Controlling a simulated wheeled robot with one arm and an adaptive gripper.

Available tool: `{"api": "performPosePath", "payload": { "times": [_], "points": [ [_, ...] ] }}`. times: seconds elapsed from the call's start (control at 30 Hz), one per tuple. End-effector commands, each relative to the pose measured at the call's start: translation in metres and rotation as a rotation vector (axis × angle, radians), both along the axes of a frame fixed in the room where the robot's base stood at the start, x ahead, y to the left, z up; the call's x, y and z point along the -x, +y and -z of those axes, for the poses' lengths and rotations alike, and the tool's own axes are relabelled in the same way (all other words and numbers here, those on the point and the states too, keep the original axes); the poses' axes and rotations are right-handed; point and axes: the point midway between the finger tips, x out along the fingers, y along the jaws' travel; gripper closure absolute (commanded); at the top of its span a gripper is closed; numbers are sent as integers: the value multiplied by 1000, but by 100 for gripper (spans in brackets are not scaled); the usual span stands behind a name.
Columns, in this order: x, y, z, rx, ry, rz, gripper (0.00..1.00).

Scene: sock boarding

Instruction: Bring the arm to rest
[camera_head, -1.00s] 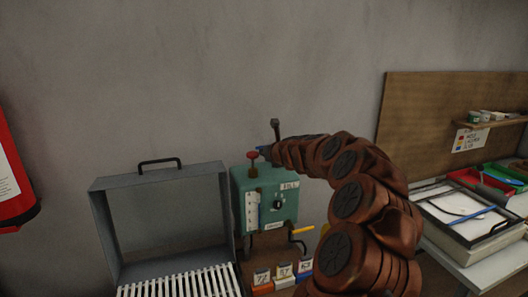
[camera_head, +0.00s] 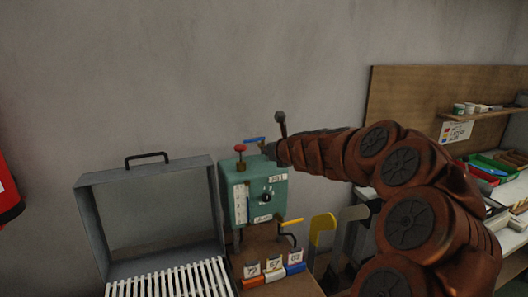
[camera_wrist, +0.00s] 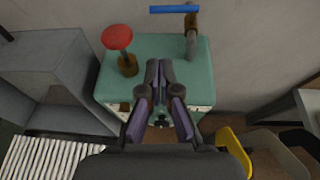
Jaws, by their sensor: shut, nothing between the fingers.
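My gripper (camera_wrist: 159,70) shows in the wrist view with its fingertips together and nothing between them. It is over the top of the green box (camera_wrist: 190,78), between the red knob (camera_wrist: 117,38) and the brown pipe (camera_wrist: 192,38) with a blue lever (camera_wrist: 174,9). In the head view my reddish-brown arm reaches in from the right, bent, and its end is by the upper right of the green box (camera_head: 283,190). The fingertips are hard to make out there. I cannot tell whether the gripper touches the box.
An open grey case (camera_head: 92,215) with a white slatted bed (camera_head: 175,282) stands left of the green box. Numbered blocks (camera_head: 273,270) and yellow and grey upright shapes (camera_head: 322,232) are in front and to the right. A bench with trays (camera_head: 500,170) is at right.

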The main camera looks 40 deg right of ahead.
Motion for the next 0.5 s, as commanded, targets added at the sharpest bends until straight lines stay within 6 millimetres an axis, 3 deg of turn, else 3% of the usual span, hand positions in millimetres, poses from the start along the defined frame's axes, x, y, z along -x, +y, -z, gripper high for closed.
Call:
{"api": "performPosePath", "payload": {
  "times": [0.37, 0.5],
  "points": [
    [5, 4, -2, 10, 4, -9, 100],
    [2, 40, -5, 103, 28, -122, 100]
  ]
}}
